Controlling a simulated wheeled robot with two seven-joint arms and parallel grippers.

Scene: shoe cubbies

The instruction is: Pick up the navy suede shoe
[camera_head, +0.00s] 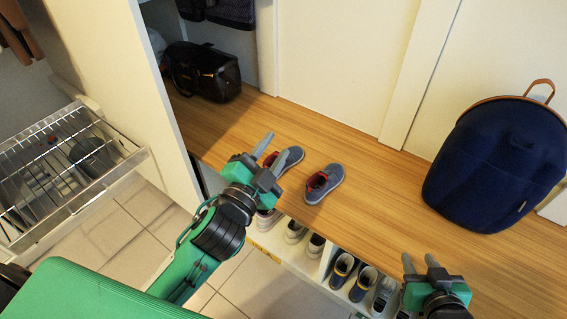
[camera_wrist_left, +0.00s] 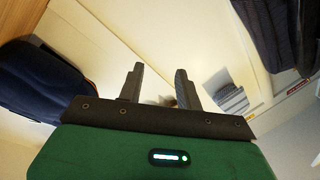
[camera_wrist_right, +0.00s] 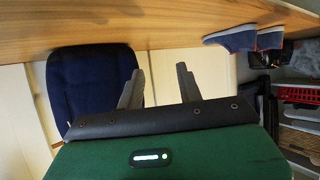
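A pair of navy shoes with red linings rests on the wooden bench top in the head view. The right navy shoe (camera_head: 324,183) stands clear, and the left navy shoe (camera_head: 288,159) is partly behind my left gripper. My left gripper (camera_head: 267,162) is open and empty, over the bench's front edge beside the left shoe. It also shows in the left wrist view (camera_wrist_left: 160,88). My right gripper (camera_head: 420,267) is open and empty at the lower right, in front of the bench. In the right wrist view, the shoes (camera_wrist_right: 240,38) appear at upper right, away from the open fingers (camera_wrist_right: 160,88).
The wooden bench top (camera_head: 385,180) is clear between the shoes and a large navy bag (camera_head: 497,160). Several shoes sit in cubbies below, including a dark pair (camera_head: 342,270). A black bag (camera_head: 205,72) stands at the back left. A wire drawer (camera_head: 70,165) sticks out left.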

